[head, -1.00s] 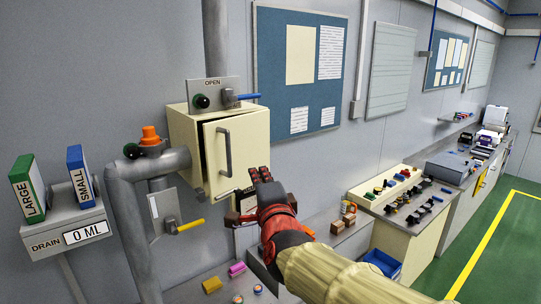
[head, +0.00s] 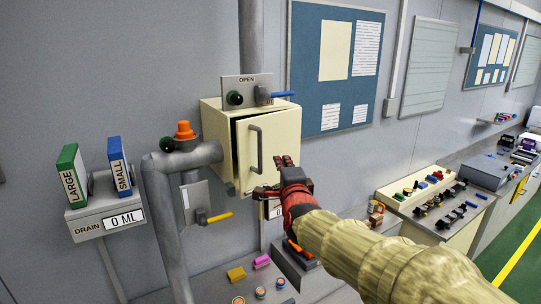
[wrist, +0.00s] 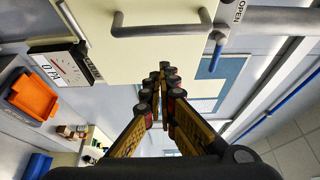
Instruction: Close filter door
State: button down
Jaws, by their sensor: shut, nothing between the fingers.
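The filter door (head: 281,137) is the cream front panel of a cream filter box (head: 215,134) on the wall, with a grey bar handle (head: 256,149). A dark gap shows along its left edge, so it stands slightly ajar. My gripper (head: 286,161) is shut and empty, just right of the handle's lower part in the head view. In the wrist view the closed fingertips (wrist: 164,72) lie beside the cream door panel (wrist: 95,30), below the handle (wrist: 165,30). Contact with the door cannot be told.
A plate marked OPEN (head: 246,88) with a blue lever (head: 283,95) sits above the box. A grey pipe with an orange knob (head: 184,130) and a yellow lever (head: 219,217) stand to the left. A gauge (wrist: 62,68) shows in the wrist view. Benches with parts lie right.

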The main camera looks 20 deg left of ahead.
aim_at(260, 139)
jog(key=shift+w+a+p, duration=0.3)
jog(key=shift+w+a, duration=0.05)
jog(key=shift+a, duration=0.35)
jog(key=shift+w+a+p, duration=0.3)
jog(key=shift+a+p, duration=0.05)
jog(key=shift+a, duration=0.35)
jog(key=shift+w+a+p, duration=0.3)
jog(key=shift+w+a, duration=0.05)
jog(key=shift+a, duration=0.35)
jog(key=shift+a, duration=0.1)
jog(key=a, duration=0.2)
jog(key=w+a+b, duration=0.1)
jog(key=a, duration=0.2)
jog(key=shift+w+f, duration=0.1)
jog(key=shift+w, duration=0.1)
jog(key=shift+d, duration=0.15)
jog(key=shift+s, duration=0.1)
jog(key=shift+b, duration=0.35)
